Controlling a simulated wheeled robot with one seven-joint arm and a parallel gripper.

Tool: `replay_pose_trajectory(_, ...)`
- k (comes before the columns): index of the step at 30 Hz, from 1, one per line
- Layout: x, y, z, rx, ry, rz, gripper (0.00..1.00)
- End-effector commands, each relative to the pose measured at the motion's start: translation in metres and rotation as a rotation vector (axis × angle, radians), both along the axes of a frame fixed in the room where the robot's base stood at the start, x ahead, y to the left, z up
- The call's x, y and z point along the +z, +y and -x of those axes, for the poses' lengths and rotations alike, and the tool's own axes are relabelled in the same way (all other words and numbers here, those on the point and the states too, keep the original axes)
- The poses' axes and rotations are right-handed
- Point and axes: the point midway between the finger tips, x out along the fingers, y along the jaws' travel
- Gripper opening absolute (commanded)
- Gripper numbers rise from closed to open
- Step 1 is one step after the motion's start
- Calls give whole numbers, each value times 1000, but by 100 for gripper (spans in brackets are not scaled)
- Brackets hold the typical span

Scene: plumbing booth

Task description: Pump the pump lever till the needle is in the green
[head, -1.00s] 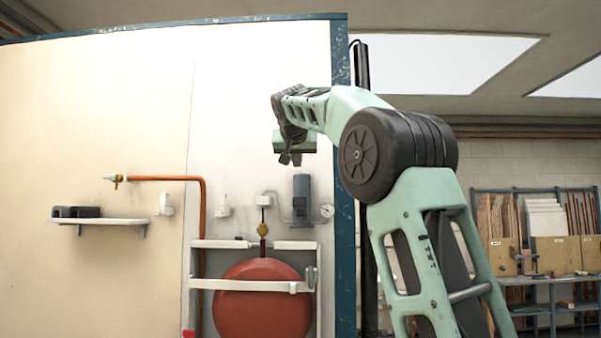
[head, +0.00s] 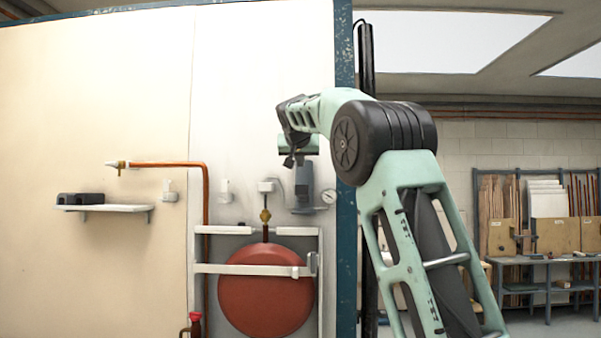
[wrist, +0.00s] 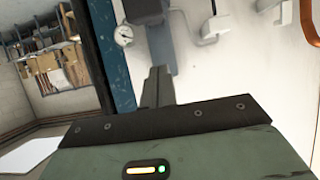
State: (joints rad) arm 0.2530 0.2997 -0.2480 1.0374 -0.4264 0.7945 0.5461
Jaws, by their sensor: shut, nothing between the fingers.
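A grey-blue pump body (head: 303,190) is on the white wall panel, upright, below and slightly right of my gripper in the head view. A round white gauge (head: 328,196) sits just right of it. Both also show upper centre in the wrist view, the gauge (wrist: 123,35) beside the pump body (wrist: 160,48). The needle and any green band are too small to read. I cannot make out a separate lever. My gripper (head: 289,162) is shut and empty, pointing down, and overlaps the pump's top area in the picture. Its dark fingers (wrist: 155,87) show no visible contact.
A red tank (head: 266,305) stands behind a white frame below the pump. A copper pipe (head: 205,215) and a shelf (head: 115,208) are to the left. The blue panel edge (head: 346,255) is close right of the gauge. A workbench (head: 545,262) stands far right.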

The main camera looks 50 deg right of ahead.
Motion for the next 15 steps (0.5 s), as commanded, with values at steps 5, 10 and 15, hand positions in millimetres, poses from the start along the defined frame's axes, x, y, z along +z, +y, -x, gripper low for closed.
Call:
replay_pose_trajectory(5,-13,-26,-21,-2,4,-1,0)
replay_pose_trajectory(10,-36,-18,-16,3,1,0,0)
replay_pose_trajectory(15,-49,-17,-14,0,1,0,0)
